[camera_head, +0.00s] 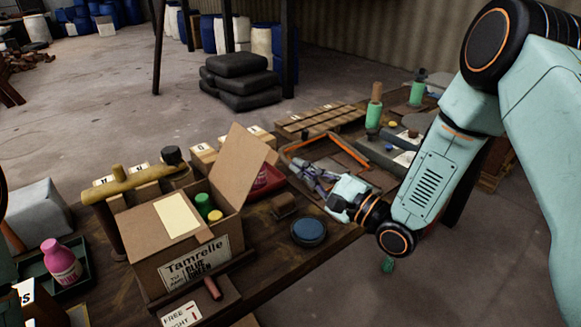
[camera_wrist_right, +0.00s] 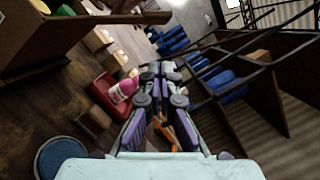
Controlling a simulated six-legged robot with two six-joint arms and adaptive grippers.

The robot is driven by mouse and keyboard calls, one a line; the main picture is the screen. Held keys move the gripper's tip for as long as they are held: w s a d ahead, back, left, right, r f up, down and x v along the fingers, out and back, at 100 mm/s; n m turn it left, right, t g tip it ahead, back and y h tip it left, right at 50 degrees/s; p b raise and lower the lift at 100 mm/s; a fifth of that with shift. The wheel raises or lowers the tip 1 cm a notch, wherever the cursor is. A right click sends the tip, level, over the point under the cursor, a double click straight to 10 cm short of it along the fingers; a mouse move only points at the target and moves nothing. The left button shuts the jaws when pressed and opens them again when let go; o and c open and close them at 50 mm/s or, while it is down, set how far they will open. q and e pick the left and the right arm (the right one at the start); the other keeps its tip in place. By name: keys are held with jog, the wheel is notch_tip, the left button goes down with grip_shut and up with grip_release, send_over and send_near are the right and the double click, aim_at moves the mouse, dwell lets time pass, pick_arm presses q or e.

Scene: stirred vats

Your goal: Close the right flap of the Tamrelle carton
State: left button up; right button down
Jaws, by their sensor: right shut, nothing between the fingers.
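The Tamrelle carton (camera_head: 157,270) stands on the table at the front left, its printed label facing me. Its right flap (camera_head: 243,163) stands up and leans outward to the right. A left panel with a pale yellow sheet (camera_head: 177,214) lies across the left part of the top. Green-capped bottles (camera_head: 204,202) show in the open part. My right gripper (camera_head: 304,173) is to the right of the raised flap, apart from it, shut and empty, pointing left. Its closed fingers fill the middle of the right wrist view (camera_wrist_right: 160,84). My left gripper is not in view.
A blue round lid (camera_head: 309,231) and a small brown block (camera_head: 284,205) lie right of the carton. A red bin (camera_head: 262,183) is behind the flap. An orange-rimmed tray (camera_head: 345,146) lies beyond my right gripper.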

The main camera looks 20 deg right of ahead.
jog(key=a+r, duration=0.1)
jog(key=s+a+r, duration=0.1)
jog(key=a, duration=0.1)
jog(key=shift+r, duration=0.15)
jog(key=shift+d, duration=0.1)
